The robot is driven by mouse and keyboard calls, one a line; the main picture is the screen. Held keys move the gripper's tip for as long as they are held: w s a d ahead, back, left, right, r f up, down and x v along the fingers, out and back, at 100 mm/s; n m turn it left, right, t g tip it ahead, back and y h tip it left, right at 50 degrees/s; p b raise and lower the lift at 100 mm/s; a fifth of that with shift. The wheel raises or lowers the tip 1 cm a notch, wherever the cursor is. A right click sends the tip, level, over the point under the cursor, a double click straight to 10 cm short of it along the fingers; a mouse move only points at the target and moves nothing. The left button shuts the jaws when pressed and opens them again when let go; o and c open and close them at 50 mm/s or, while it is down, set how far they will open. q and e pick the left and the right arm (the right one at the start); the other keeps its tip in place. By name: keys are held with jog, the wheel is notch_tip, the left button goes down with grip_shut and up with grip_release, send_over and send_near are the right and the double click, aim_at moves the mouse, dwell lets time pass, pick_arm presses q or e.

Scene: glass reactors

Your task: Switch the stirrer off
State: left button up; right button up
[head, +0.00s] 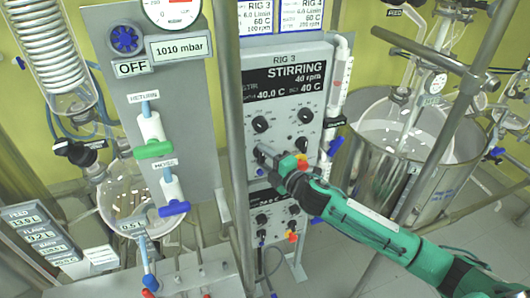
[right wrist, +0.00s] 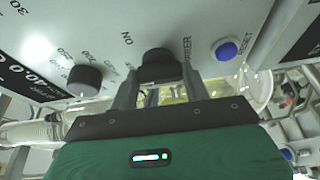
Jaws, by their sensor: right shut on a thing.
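The RIG 3 control panel (head: 285,92) stands upright at the centre of the head view. My right gripper (head: 266,156) reaches the lower left of this panel from the right. In the right wrist view its two fingers are shut on a black stirrer knob (right wrist: 160,62). The letters ON show beside the knob, and a label partly hidden by it ends in RRER. The knob's pointer cannot be made out, and in the head view the gripper hides most of it. My left gripper is not in view.
Another black knob (right wrist: 85,79) and a blue RESET button (right wrist: 226,50) flank the held knob. A second panel (head: 275,215) sits below. A metal post (head: 236,130) stands close left of the panel. A steel vessel (head: 440,150) stands at right.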

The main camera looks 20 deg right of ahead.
dwell(0.4)
jog(key=o, duration=1)
jog(key=shift+c, duration=0.2)
jog(key=shift+a, duration=0.1)
jog(key=shift+s, duration=0.1)
jog(key=shift+s+d+f, duration=0.15)
jog(key=shift+s+d, duration=0.05)
jog(key=shift+s, duration=0.05)
jog(key=b+v, duration=0.5)
jog(key=v, duration=0.8)
jog(key=shift+r+b, duration=0.25)
jog(key=shift+b, duration=0.15)
jog(key=shift+f, duration=0.1)
